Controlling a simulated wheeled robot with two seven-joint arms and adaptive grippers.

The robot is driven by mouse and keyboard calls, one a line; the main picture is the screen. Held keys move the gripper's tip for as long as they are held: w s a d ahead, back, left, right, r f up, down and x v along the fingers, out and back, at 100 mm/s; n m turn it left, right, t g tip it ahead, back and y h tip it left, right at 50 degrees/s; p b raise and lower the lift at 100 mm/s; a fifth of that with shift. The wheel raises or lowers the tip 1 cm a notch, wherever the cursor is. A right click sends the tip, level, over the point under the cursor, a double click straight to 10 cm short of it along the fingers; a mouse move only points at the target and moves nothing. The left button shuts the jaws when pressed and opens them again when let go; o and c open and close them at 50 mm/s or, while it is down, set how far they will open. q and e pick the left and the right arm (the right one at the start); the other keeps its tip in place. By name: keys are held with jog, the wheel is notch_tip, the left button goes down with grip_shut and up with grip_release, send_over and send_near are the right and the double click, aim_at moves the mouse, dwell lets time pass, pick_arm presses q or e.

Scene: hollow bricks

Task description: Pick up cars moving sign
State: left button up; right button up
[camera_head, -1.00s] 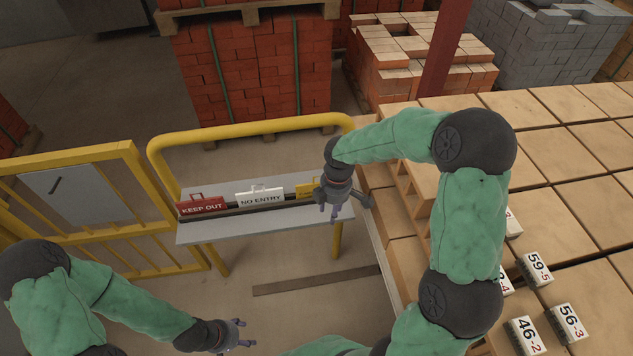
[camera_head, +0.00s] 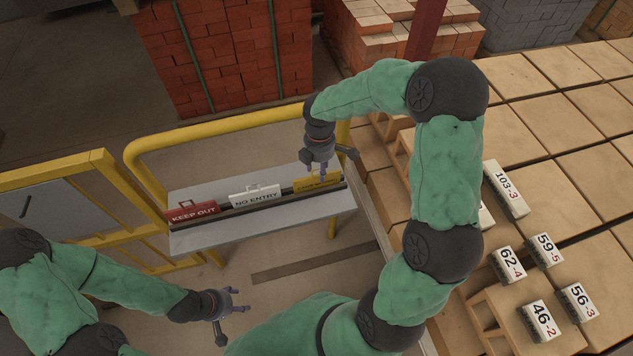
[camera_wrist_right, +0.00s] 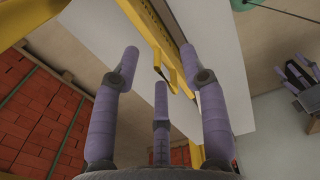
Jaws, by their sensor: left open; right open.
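The yellow sign (camera_head: 318,183) stands at the right end of a row in a dark holder on a grey shelf (camera_head: 262,228). Its lettering is partly hidden and too small to read fully. My right gripper (camera_head: 322,172) is open and empty, just above this sign in the head view. In the right wrist view the sign's yellow handle (camera_wrist_right: 162,68) shows beyond the spread purple fingers, apart from them. The white NO ENTRY sign (camera_head: 255,197) and the red KEEP OUT sign (camera_head: 193,212) stand to its left. My left gripper (camera_head: 232,302) is open and empty, low in front of the shelf.
A yellow rail (camera_head: 215,127) rises behind the shelf, and a yellow gate (camera_head: 100,165) is at left. Pallets of red bricks (camera_head: 225,60) stand behind. Stacked tan blocks with numbered tags (camera_head: 540,320) fill the right side.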

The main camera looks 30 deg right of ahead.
aim_at(317, 180)
notch_tip(317, 180, down, 7)
jog(key=shift+r+b, duration=0.1)
jog(key=shift+b, duration=0.75)
grip_shut()
